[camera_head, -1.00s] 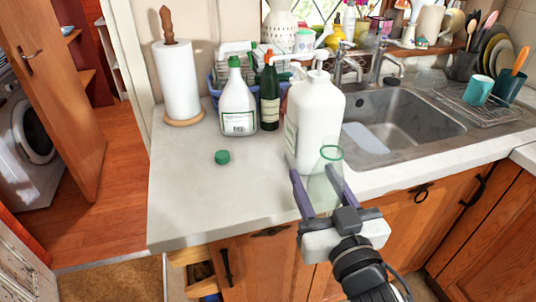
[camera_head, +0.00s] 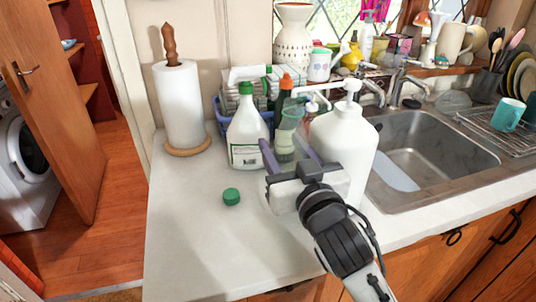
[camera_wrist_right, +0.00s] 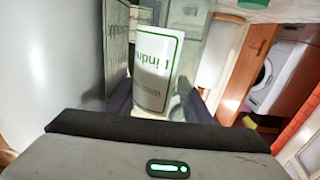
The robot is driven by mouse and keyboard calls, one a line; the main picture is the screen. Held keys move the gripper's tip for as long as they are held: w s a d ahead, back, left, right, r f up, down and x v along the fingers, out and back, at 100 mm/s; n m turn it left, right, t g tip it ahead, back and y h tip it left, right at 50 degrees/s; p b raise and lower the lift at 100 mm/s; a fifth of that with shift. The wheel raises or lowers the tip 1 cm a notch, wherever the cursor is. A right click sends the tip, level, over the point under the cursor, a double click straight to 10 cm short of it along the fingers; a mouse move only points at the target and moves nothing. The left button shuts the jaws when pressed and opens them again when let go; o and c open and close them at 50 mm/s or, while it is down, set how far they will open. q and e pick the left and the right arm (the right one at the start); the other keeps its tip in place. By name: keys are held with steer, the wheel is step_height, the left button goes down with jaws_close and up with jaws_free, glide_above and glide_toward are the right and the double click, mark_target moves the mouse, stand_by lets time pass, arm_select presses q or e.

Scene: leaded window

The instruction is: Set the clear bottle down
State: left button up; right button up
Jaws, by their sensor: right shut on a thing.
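The clear bottle (camera_head: 287,140), see-through and greenish, is upright in my right gripper (camera_head: 288,158) in the head view. The gripper is shut around its lower part. The gripper hides the bottle's base, so I cannot tell whether it touches the counter (camera_head: 200,245). The bottle is between a white bottle with a green cap (camera_head: 248,130) and a large white pump bottle (camera_head: 343,145). In the right wrist view, a white label with green lettering (camera_wrist_right: 157,68) shows between the dark fingers (camera_wrist_right: 150,102). My left gripper is not in view.
A green cap (camera_head: 231,196) lies on the counter at the front left. A paper towel roll (camera_head: 181,105) stands at the back left. A blue basket (camera_head: 224,125) is behind the bottles, and the sink (camera_head: 430,150) is on the right. The front left counter is mostly clear.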

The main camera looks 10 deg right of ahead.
step_height(320, 180, down, 4)
steer(key=b, duration=0.4)
steer(key=shift+r, duration=0.2)
steer(key=o, duration=0.7)
steer(key=shift+w, duration=0.1)
steer(key=shift+o, duration=0.3)
